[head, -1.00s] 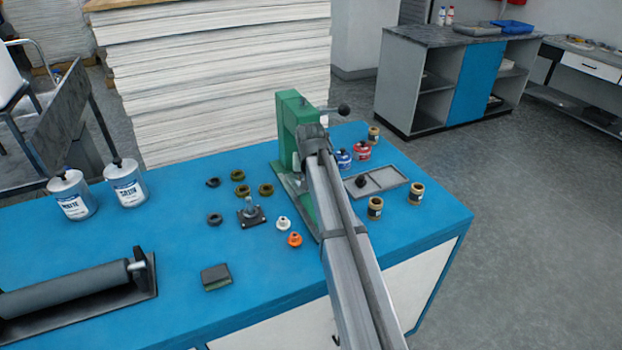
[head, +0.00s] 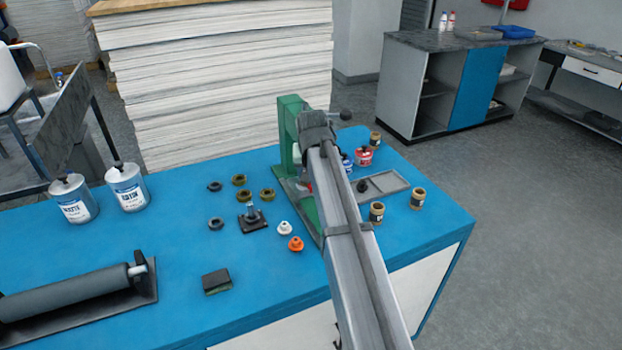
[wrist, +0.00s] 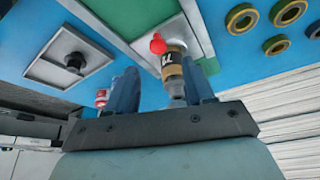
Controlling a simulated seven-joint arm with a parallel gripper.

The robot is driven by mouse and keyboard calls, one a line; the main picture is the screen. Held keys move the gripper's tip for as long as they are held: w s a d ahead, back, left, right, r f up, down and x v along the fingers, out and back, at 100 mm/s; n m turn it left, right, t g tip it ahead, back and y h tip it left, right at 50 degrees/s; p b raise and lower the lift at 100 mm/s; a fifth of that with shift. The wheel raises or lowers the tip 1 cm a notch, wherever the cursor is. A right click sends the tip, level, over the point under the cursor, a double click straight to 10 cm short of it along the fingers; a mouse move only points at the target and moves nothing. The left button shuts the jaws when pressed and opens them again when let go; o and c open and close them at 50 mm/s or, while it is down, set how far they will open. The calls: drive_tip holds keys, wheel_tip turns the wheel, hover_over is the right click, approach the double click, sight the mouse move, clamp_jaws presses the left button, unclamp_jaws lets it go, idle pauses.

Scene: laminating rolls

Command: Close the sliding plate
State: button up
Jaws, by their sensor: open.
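The shallow grey tray with a plate and black knob (head: 362,186) lies on the blue table right of the green press, partly behind my arm. In the wrist view its grey plate (wrist: 48,68) and black knob show at upper left, clear of my fingers. My gripper (wrist: 160,68) is open, its two dark fingers apart. A brown labelled cylinder (wrist: 172,66) with a red ball beside its top shows between the fingers; I cannot tell whether they touch it. In the head view my arm hides the fingers.
The green press (head: 287,140) stands just behind my wrist. Brown jars (head: 376,213) and a red-labelled pot (head: 364,156) stand around the tray. Several rings, a white knob (head: 285,228) and an orange knob (head: 295,244) lie left of my arm. The table's front right is clear.

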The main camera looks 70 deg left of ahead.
drive_tip(key=v, duration=0.7)
drive_tip(key=shift+r, duration=0.3)
drive_tip(key=shift+d, duration=0.1)
